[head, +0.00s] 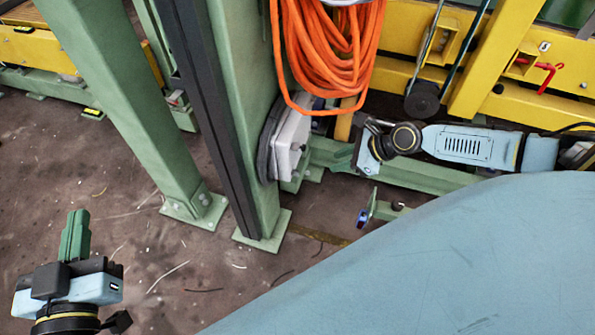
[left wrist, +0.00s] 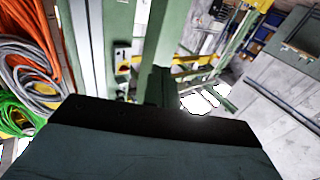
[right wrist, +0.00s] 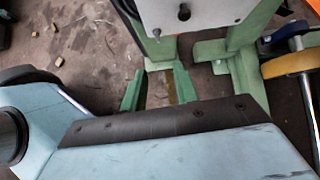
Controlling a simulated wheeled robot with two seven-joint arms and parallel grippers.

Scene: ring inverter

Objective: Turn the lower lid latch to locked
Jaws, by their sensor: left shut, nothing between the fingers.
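A pale grey box (head: 294,132) is fixed to the green post, and its lid faces right in the head view. In the right wrist view the box (right wrist: 215,12) is at the top, with a round dark spot on its face. A small dark fitting (right wrist: 157,33) at its lower edge may be the lower latch; its setting is too small to tell. My right gripper (right wrist: 159,74) is open, its green fingers apart below this fitting, with no contact visible. My left gripper (head: 77,214) is shut and empty at the lower left of the head view, far from the box.
An orange cable coil (head: 325,45) hangs just above the box. Green posts (head: 150,110) stand to its left. A yellow frame (head: 480,60) is behind my right arm.

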